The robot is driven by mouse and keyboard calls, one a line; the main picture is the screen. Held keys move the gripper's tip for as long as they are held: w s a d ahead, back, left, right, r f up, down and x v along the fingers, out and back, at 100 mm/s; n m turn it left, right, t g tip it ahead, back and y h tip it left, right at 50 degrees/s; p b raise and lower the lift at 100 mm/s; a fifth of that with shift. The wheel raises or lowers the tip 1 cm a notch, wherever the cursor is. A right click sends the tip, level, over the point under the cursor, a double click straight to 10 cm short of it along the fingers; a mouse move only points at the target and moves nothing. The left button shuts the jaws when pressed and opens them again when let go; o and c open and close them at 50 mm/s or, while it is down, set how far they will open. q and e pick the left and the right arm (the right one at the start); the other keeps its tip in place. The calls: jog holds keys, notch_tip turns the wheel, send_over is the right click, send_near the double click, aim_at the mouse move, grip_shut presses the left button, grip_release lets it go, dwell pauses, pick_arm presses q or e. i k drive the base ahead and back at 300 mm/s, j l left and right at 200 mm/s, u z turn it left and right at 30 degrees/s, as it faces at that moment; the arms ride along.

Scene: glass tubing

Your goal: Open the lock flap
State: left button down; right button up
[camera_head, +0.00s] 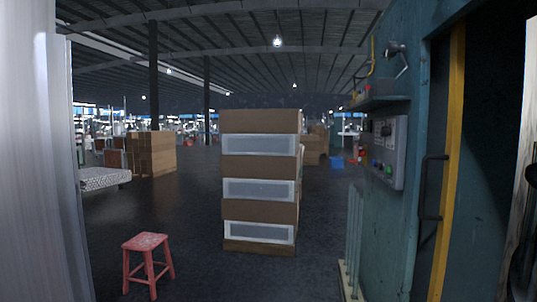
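I cannot make out a lock flap for certain in the head view. A teal machine housing (385,235) stands close on the right, with a yellow vertical edge strip (449,165). A dark vertical bar handle (429,190) is fixed beside the strip. A grey control box (388,150) with small coloured buttons is mounted on the housing, below a small shelf (380,102). Neither of my grippers is in view.
A stack of brown boxes and pale framed panels (259,167) stands ahead in the middle. A red stool (148,262) stands front left. A pale upright panel (40,150) fills the left edge. Dark floor (195,220) lies open between stool and stack.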

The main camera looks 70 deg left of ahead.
aim_at(357, 145)
jog(key=u, duration=1.75)
